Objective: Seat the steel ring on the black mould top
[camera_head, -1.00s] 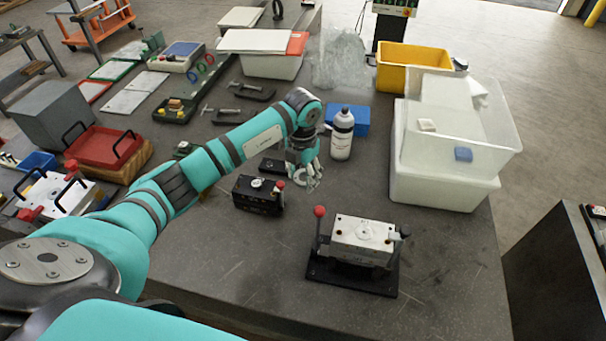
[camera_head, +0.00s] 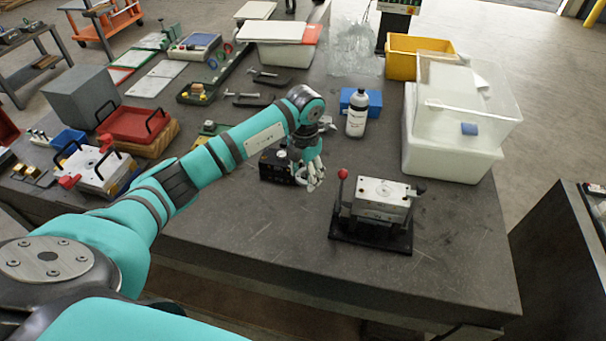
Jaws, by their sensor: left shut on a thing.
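The black mould (camera_head: 270,167) stands on the dark bench, left of centre. A small pale round part shows on its top, and my left gripper hides its right side. My left gripper (camera_head: 314,184) is just right of the black mould and in front of it, pointing down. It is shut on a small pale thing, which seems to be the steel ring; the fingers largely hide it. I cannot tell its height above the bench. My right gripper is not in view.
A white-topped mould (camera_head: 384,191) on a black base (camera_head: 370,237), with a red-knobbed lever, stands to the right. A white bottle (camera_head: 357,114), a blue box (camera_head: 374,99) and a clear bin (camera_head: 470,85) are behind. The bench front is clear.

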